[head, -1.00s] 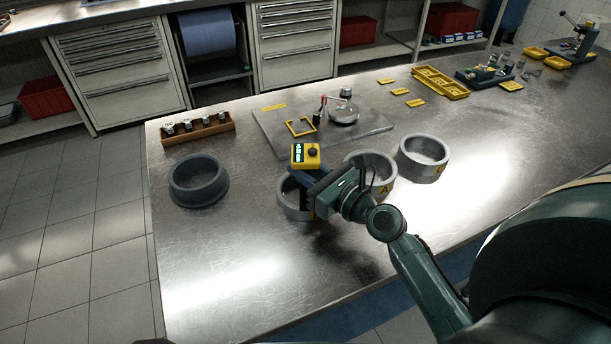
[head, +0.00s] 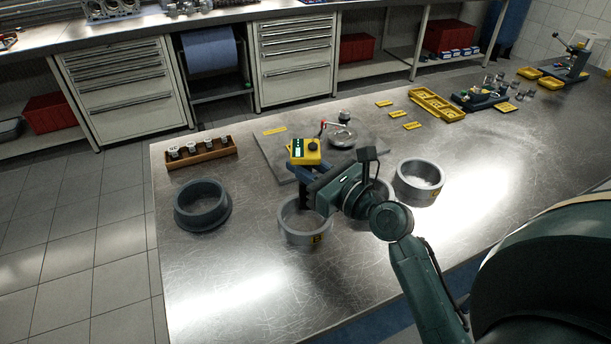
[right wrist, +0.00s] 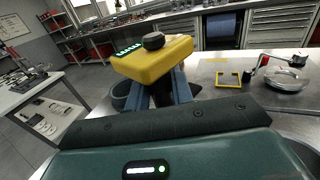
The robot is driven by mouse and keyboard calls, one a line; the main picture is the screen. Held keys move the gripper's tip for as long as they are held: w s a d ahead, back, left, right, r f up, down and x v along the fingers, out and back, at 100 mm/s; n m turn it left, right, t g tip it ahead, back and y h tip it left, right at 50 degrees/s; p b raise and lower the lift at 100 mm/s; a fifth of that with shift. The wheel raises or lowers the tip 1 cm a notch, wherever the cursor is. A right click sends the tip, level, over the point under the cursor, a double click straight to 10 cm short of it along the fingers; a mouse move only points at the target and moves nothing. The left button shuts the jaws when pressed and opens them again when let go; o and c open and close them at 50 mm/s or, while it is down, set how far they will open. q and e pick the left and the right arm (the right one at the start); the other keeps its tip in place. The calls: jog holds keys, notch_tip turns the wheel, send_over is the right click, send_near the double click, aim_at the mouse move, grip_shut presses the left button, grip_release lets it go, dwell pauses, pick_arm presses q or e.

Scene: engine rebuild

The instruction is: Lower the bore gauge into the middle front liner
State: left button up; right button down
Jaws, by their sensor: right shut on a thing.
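The bore gauge, with a yellow head (head: 305,152), a green display and a black knob, is held by my right gripper (head: 307,172). The right wrist view shows the gauge head (right wrist: 152,60) above the blue-grey fingers (right wrist: 172,90). The gauge's lower end is hidden. Three light grey liners stand in a front row. The left liner (head: 303,236), marked with a yellow label, is open to view, and the gauge shows above its far edge. The middle liner (head: 386,190) is mostly hidden behind my right gripper and wrist. The right liner (head: 418,185) is clear. My left gripper is out of view.
A dark grey ring (head: 202,207) stands at the left. Behind are a wooden rack (head: 202,155) with small parts and a grey plate (head: 272,150) carrying a fixture (head: 340,137). Yellow trays (head: 437,104) lie farther right. The front left of the table is bare.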

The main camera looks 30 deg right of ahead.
aim_at(313, 148)
jog(key=shift+r, duration=2.5)
